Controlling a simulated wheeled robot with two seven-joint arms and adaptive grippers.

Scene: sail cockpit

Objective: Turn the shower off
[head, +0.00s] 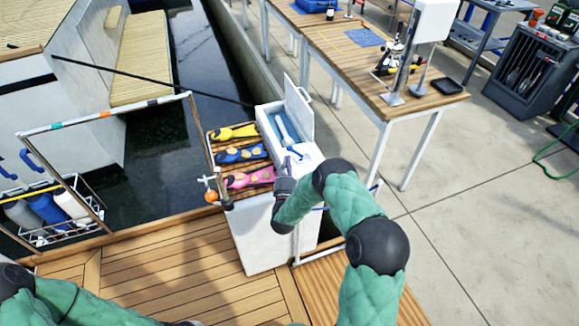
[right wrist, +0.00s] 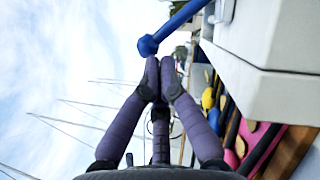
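A white box (head: 262,232) with its lid (head: 299,105) raised stands at the edge of the deck. A white shower handset (head: 284,130) appears to lie in its blue-lined recess. A small blue lever (head: 298,153) is on the white top in front of the recess. The right wrist view shows a blue rod with a round knob (right wrist: 148,46), probably this lever. My right gripper (right wrist: 160,75) has its fingertips together just below the knob, very close or touching; nothing shows between them. In the head view my right gripper (head: 284,186) is by the box, its fingertips unclear.
Yellow (head: 234,132), blue (head: 241,154) and pink (head: 249,178) items lie on a slatted rack left of the box. A post with an orange ball (head: 211,196) stands beside it. Dark water is behind. A wooden table (head: 345,52) stands at the upper right.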

